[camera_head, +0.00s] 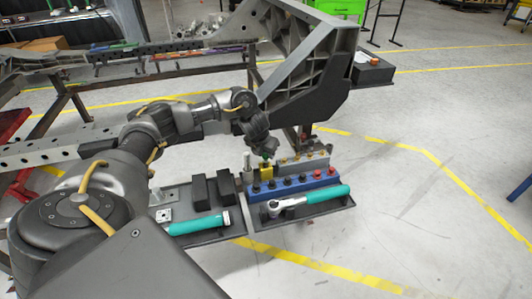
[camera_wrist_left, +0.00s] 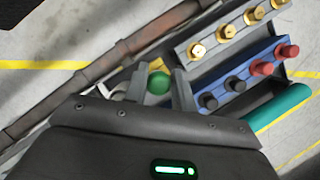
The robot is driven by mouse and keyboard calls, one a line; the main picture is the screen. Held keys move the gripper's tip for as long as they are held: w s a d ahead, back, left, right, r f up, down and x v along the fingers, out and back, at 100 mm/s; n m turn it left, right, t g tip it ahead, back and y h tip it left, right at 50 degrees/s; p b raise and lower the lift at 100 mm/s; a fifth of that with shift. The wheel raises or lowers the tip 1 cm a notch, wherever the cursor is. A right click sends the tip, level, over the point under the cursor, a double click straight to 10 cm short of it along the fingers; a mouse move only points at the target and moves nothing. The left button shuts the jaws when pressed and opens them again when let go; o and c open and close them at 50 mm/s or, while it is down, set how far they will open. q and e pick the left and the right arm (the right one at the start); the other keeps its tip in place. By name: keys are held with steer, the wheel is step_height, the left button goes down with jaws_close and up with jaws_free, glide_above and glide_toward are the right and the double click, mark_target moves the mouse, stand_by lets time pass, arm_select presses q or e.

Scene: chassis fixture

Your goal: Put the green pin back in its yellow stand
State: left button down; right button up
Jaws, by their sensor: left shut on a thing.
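The yellow stand (camera_head: 266,173) is a small block on the tray, at the left end of the blue socket holder. My left gripper (camera_head: 264,158) points down right above it. It is shut on the green pin (camera_head: 265,160), and only a little green shows there. In the left wrist view the pin's round green head (camera_wrist_left: 158,83) sits between the two fingers of my left gripper (camera_wrist_left: 159,90). A bit of yellow shows behind the head. The pin's lower part is hidden, so I cannot tell whether it is in the stand. My right gripper is out of view.
The blue holder (camera_head: 293,188) carries several black and red knobs, and a grey rack (camera_head: 307,163) with brass pieces stands behind it. A teal-handled ratchet (camera_head: 326,194) lies in front. Black blocks (camera_head: 200,193) stand left. A large grey chassis part (camera_head: 305,75) rises behind.

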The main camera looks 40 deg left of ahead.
arm_select(q)
steer(key=shift+f+b, duration=0.65)
steer(key=shift+f, duration=0.4)
stand_by(0.4)
steer(key=c, duration=1.1)
jaws_free()
steer(key=shift+c, duration=0.5)
steer(key=shift+r, duration=0.1)
step_height(320, 180, up, 7)
steer(key=p, duration=0.6)
steer(key=shift+p, duration=0.3)
